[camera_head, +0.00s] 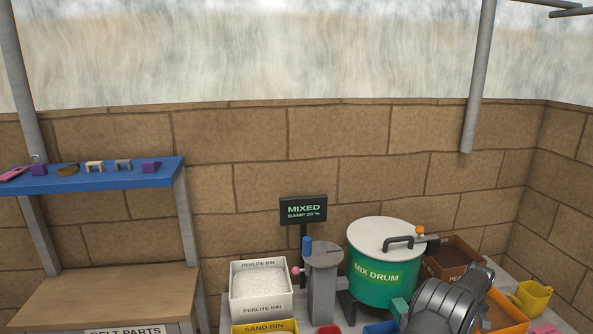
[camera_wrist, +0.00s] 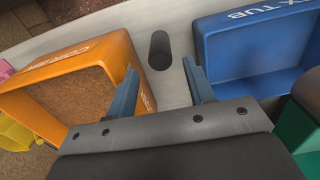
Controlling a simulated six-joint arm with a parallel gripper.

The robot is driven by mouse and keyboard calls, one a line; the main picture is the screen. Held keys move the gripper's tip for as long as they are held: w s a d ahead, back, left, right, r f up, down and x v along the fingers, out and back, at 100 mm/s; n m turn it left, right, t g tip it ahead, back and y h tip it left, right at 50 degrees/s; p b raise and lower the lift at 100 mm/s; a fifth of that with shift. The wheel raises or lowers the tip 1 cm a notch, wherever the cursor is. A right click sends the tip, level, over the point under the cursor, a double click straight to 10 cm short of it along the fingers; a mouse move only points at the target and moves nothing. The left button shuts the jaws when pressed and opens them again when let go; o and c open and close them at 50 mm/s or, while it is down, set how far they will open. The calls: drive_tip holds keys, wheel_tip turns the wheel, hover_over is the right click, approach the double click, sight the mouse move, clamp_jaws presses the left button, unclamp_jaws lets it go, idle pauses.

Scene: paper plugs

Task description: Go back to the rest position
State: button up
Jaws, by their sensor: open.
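My gripper (camera_wrist: 158,92) shows in the wrist view with its two blue-grey fingers apart and nothing between them. It hangs over the pale bench surface between the orange bin (camera_wrist: 130,68) on the left and the blue tub (camera_wrist: 262,88) on the right. A dark round-ended slot or post (camera_wrist: 159,50) lies just beyond the fingertips. In the head view my dark arm stands at the lower right and its fingers are not visible.
The green mix drum (camera_head: 372,288) has its lid on, beside a grey post (camera_head: 322,285). A white perlite bin (camera_head: 260,308) and yellow sand bin (camera_head: 264,327) stand left of it. A brown bin (camera_head: 451,254) and yellow watering can (camera_head: 531,298) are at right. A blue shelf (camera_head: 125,178) is upper left.

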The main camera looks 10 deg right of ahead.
drive_tip(key=shift+r, duration=0.45)
drive_tip(key=shift+f, duration=0.1)
